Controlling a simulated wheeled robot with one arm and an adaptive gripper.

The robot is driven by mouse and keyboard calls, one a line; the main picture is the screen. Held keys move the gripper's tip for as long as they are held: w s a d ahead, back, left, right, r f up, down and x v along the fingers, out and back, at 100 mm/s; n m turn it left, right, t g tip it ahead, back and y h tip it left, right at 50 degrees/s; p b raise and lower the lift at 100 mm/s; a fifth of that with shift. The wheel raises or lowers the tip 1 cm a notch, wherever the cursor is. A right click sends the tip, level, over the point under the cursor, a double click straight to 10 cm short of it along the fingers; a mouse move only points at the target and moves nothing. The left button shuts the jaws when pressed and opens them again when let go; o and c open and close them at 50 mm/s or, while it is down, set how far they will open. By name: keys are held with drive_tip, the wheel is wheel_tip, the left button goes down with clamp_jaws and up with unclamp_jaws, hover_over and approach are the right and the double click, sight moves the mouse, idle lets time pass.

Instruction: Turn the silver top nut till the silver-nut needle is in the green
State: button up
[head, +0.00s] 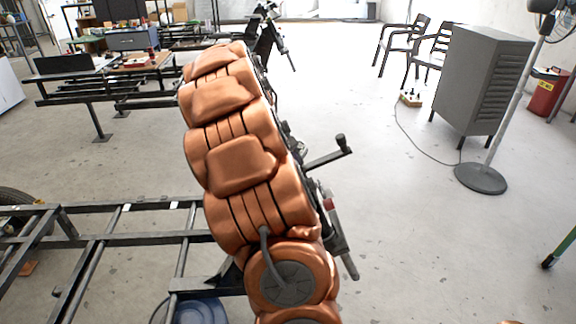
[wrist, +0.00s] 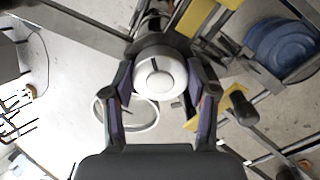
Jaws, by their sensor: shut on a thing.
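In the wrist view a pale silver round cap with a dark slot, which looks like the silver top nut (wrist: 158,76), sits at the upper middle, in a dark collar. My gripper (wrist: 160,95) is shut on it, one finger at each side. The lower part of the nut's surroundings is partly hidden by the fingers and wrist. In the head view my copper-coloured arm hides my gripper and the nut. No needle or green zone can be made out in either view.
A crank with a black handle (head: 340,146) sticks out right of my arm; its handle also shows in the wrist view (wrist: 240,104). A grey cabinet (head: 482,80) and fan stand (head: 481,178) are at right, beyond clear floor.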

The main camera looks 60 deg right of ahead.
drive_tip(key=shift+s+a+f, duration=0.1)
drive_tip(key=shift+f, duration=0.05)
drive_tip(key=o, duration=1.2)
drive_tip(key=shift+c, duration=0.2)
drive_tip(key=v, duration=1.2)
